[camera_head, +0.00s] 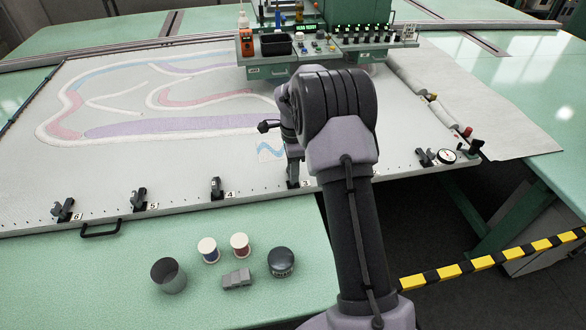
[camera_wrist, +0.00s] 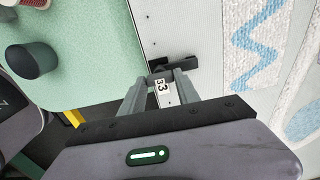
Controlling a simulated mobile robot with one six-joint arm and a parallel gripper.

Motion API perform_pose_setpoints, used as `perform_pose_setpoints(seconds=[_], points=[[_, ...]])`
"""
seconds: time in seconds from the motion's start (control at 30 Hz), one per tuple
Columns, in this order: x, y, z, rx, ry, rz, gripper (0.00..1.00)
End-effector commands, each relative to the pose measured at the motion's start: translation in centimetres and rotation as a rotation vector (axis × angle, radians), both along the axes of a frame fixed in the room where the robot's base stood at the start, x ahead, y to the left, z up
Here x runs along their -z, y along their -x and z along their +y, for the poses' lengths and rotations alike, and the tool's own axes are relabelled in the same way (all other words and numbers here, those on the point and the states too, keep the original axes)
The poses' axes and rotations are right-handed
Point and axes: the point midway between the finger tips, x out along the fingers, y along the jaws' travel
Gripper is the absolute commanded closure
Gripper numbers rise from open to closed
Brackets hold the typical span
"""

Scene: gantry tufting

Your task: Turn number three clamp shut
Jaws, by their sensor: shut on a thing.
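The number three clamp (camera_wrist: 192,62) is a small black clamp on the near edge of the pale tufting frame (camera_head: 250,178). Its number plate (camera_wrist: 163,88) shows between my fingers in the wrist view. My gripper (camera_head: 293,176) is lowered over this clamp and shut on its dark lever; the fingertips (camera_wrist: 168,71) meet it in the wrist view. The lever's free end sticks out to the right there. In the head view my gripper and wrist hide most of the clamp, so its exact angle is hard to tell.
Clamps four (camera_head: 216,188), five (camera_head: 139,199) and six (camera_head: 64,210) stand along the same edge to the left. A grey cup (camera_head: 168,276), thread spools (camera_head: 208,250) and a dark round tin (camera_head: 281,262) sit on the green table. A gauge (camera_head: 446,156) lies right.

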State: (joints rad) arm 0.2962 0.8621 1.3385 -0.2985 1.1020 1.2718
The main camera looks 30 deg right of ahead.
Motion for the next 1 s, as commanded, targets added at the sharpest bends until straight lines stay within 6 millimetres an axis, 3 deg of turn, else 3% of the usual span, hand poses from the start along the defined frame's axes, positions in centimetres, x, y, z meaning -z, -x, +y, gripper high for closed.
perform_pose_setpoints(seconds=[0.07, 0.1, 0.2, 0.57, 0.67, 1.0], points=[[-0.1, 0.0, 0.0, 0.002, -0.001, -0.001, 1.0], [-0.1, 0.0, 0.0, 0.002, -0.001, -0.001, 0.6], [-0.1, 0.0, 0.0, 0.001, -0.001, -0.001, 0.4], [-0.6, 0.0, 0.0, 0.001, 0.0, -0.001, 0.4], [-2.9, -0.1, 0.0, 0.0, 0.001, -0.003, 0.4], [-14.1, -0.1, 0.0, 0.001, 0.001, -0.003, 0.4]])
